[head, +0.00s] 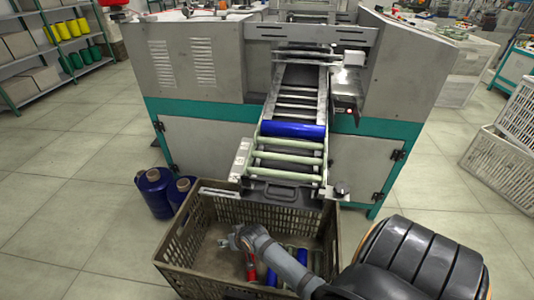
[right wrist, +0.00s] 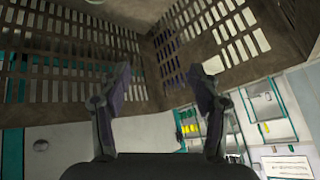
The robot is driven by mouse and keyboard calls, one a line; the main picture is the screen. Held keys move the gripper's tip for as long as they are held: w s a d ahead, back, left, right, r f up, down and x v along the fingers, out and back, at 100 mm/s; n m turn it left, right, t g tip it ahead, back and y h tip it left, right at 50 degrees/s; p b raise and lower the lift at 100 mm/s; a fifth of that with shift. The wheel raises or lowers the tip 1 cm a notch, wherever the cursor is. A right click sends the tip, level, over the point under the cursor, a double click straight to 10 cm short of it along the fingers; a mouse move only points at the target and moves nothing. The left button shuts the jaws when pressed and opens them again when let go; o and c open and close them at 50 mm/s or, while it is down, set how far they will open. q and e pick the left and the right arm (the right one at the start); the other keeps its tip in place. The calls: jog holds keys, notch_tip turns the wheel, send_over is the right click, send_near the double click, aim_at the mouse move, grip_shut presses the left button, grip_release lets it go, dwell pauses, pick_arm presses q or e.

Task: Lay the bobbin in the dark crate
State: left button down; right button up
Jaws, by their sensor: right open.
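A blue bobbin (head: 293,129) lies across the rollers of the sloping chute, above its lower end. The dark crate (head: 176,247) stands on the floor below the chute. Several bobbins lie in it, among them a red bobbin (head: 250,268) and a blue bobbin (head: 272,277), partly hidden by my right arm. My right gripper (head: 228,240) is inside the crate's opening, left of these bobbins. In the right wrist view my right gripper (right wrist: 163,78) is open, with nothing between its fingers, and the slatted crate wall (right wrist: 75,45) is behind them. My left gripper is not in view.
The grey and teal machine (head: 210,140) stands behind the crate. Large dark blue spools (head: 155,193) stand on the floor at its left. White crates (head: 498,170) are stacked at the right, and a shelf (head: 50,55) is at the back left. The left floor is clear.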

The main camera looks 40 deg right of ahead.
jog(key=s+a+r+n+g, duration=0.1)
jog(key=s+r+n+g, duration=0.1)
jog(key=s, duration=0.9)
jog(key=s+a+r+n+g, duration=0.1)
jog(key=s+g, duration=0.3)
jog(key=s, duration=0.7)
jog(key=shift+a+r+n, duration=0.3)
jog(key=shift+r+n, duration=0.3)
jog(key=shift+r, duration=0.25)
